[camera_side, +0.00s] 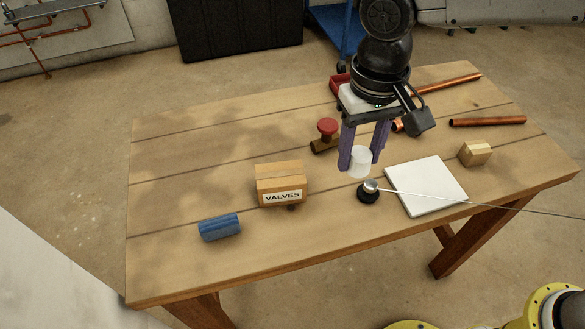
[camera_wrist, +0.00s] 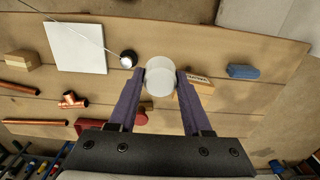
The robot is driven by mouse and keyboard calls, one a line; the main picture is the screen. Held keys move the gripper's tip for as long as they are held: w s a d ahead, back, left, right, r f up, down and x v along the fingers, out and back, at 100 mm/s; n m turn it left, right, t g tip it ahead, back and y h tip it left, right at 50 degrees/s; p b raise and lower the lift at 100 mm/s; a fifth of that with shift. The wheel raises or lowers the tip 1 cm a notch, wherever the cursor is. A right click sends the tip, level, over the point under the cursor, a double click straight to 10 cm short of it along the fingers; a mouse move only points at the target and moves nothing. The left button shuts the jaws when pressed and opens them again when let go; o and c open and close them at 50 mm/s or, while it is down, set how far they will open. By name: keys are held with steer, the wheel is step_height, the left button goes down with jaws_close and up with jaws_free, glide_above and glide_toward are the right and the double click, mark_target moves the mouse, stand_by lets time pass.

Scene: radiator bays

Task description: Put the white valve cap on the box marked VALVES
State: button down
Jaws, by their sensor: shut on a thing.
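The white valve cap (camera_side: 361,160) is a short white cylinder held between the two purple fingers of my gripper (camera_side: 360,158). In the wrist view the cap (camera_wrist: 160,77) sits between the fingertips of my gripper (camera_wrist: 160,80), which is shut on it. The cap appears to be above the table, right of the box. The box marked VALVES (camera_side: 281,184) is a small cardboard box with a white label, left of my gripper on the table. In the wrist view the box (camera_wrist: 199,83) is partly hidden behind the right finger. Its top looks bare.
A black knob-like thing with a silver top and a thin rod (camera_side: 369,192) stands just below the cap. Around are a white square plate (camera_side: 427,186), a wooden block (camera_side: 475,153), a red-handled valve (camera_side: 327,128), copper pipes (camera_side: 487,122) and a blue cylinder (camera_side: 220,227). The table's left half is mostly clear.

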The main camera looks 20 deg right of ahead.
steer(key=w+a+f, duration=0.3)
steer(key=w+a, duration=0.1)
glide_above(298, 181)
steer(key=f, duration=0.4)
steer(key=shift+s+d+f, duration=0.15)
steer(key=shift+s+d, duration=0.2)
steer(key=shift+s, duration=0.05)
steer(key=shift+w+a+f, duration=0.35)
steer(key=shift+f, duration=1.8)
steer(key=shift+f, duration=0.1)
steer(key=shift+c, duration=1.7)
jaws_free()
